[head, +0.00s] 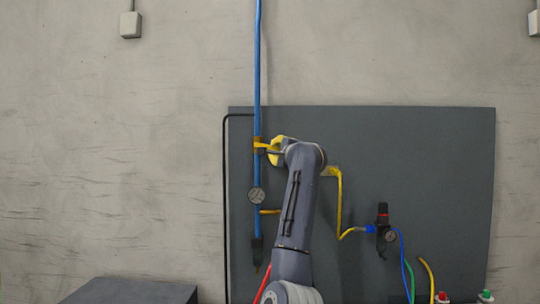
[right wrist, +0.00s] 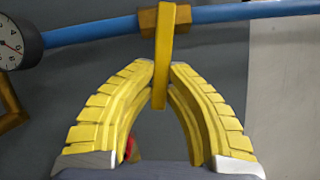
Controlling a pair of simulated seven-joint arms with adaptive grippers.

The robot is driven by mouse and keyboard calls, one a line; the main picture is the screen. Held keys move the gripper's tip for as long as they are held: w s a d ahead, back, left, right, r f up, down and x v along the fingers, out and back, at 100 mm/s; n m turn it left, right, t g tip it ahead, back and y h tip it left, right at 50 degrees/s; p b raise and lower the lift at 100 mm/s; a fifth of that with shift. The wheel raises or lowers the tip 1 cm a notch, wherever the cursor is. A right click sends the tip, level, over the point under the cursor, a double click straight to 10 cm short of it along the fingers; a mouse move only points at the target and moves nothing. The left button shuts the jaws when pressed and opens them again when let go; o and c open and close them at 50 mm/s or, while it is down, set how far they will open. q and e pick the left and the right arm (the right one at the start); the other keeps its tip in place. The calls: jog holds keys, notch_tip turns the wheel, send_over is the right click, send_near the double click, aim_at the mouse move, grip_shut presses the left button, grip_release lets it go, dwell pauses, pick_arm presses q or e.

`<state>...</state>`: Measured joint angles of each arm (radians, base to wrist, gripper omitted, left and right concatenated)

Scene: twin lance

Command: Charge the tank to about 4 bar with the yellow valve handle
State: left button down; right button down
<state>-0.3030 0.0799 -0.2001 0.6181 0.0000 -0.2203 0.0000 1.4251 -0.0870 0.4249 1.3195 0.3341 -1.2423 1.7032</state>
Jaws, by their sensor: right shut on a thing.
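The yellow valve handle (right wrist: 165,40) sticks out from a brass valve body (right wrist: 149,21) on the blue pipe (head: 258,70), crosswise to the pipe. In the head view the handle (head: 261,145) points right toward my gripper. My right gripper (right wrist: 160,80) has its yellow fingertips closed on the handle's free end; it also shows in the head view (head: 275,149). A round gauge (head: 256,195) sits on the pipe below the valve; its white dial shows partly in the right wrist view (right wrist: 12,42), too cropped to read surely. I cannot make out the tank. My left gripper is out of view.
A dark panel (head: 440,150) stands against the concrete wall (head: 120,150). To the right are a yellow pipe (head: 340,200) and a regulator (head: 382,218) with a small gauge (head: 390,236). Coloured hoses hang below. A dark box top (head: 130,291) is at lower left.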

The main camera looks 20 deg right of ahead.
jog(key=shift+r+n+g, duration=0.5)
jog(key=shift+r+n, duration=0.35)
jog(key=shift+n, duration=0.45)
jog(key=shift+r, duration=0.1)
jog(key=c, duration=1.4)
grip_release()
jog(key=shift+o, duration=0.2)
jog(key=s, duration=1.2)
